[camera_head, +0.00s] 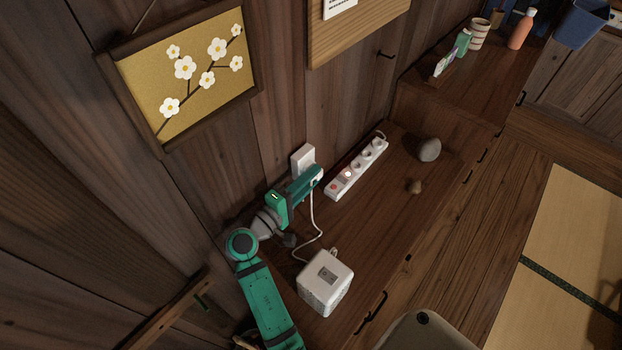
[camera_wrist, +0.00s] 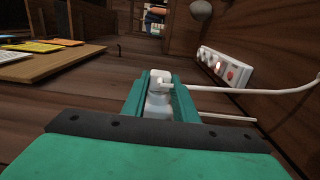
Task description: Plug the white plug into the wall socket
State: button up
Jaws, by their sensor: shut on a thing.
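The white wall socket (camera_head: 302,157) is a box on the dark plank wall, just above the shelf. My gripper (camera_head: 314,175) is teal and lies right beside the socket, overlapping its lower right part in the head view. In the wrist view my gripper (camera_wrist: 160,98) is shut on the white plug (camera_wrist: 160,82), with a finger on either side. A white cable (camera_wrist: 235,90) runs off to the right from the plug. In the head view the plug is mostly hidden by the fingers. I cannot tell whether its prongs touch or enter the socket.
The cable runs down to a white cube-shaped device (camera_head: 325,284) on the wooden shelf. A white power strip (camera_head: 357,170) lies right of my gripper, with a grey stone (camera_head: 429,149) and a small brown object (camera_head: 415,186) beyond. A flower picture (camera_head: 190,75) hangs above.

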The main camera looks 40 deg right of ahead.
jog(key=o, duration=1.1)
jog(key=shift+w, duration=0.15)
jog(key=shift+c, duration=0.2)
jog(key=shift+s, duration=0.2)
jog(key=a, duration=1)
jog(key=shift+s+a, duration=0.25)
jog(key=shift+a, duration=0.1)
jog(key=shift+a, duration=0.1)
